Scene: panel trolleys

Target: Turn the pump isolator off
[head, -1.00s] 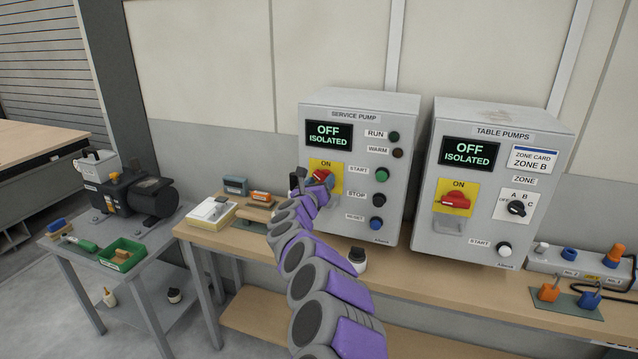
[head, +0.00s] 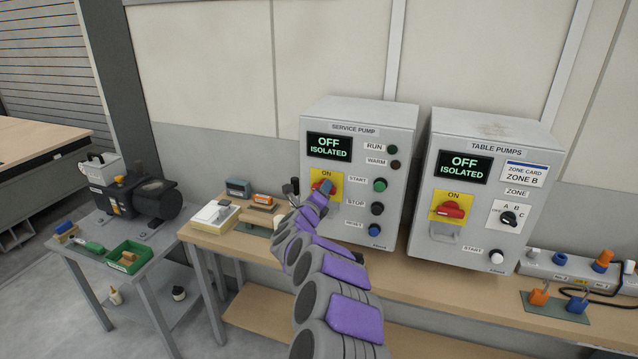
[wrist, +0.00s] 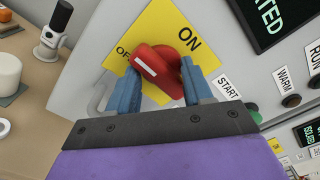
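The pump isolator is a red rotary handle (wrist: 158,70) on a yellow plate (wrist: 125,40) marked ON and OFF, on the service pump panel (head: 352,230). The panel's display (head: 329,147) reads OFF ISOLATED. In the wrist view the handle is tilted, its white mark toward the OFF side. My gripper (wrist: 160,82) is at the handle, one blue finger on each side of it. The fingers are apart, but whether they clamp it is unclear. In the head view my gripper (head: 323,190) covers part of the yellow plate.
The table pumps panel (head: 475,200) stands at the right, with its own red handle (head: 451,209) and display OFF ISOLATED. Service pump buttons, such as green START (head: 380,185), sit right of my gripper. Small items lie on the bench (head: 420,280) below.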

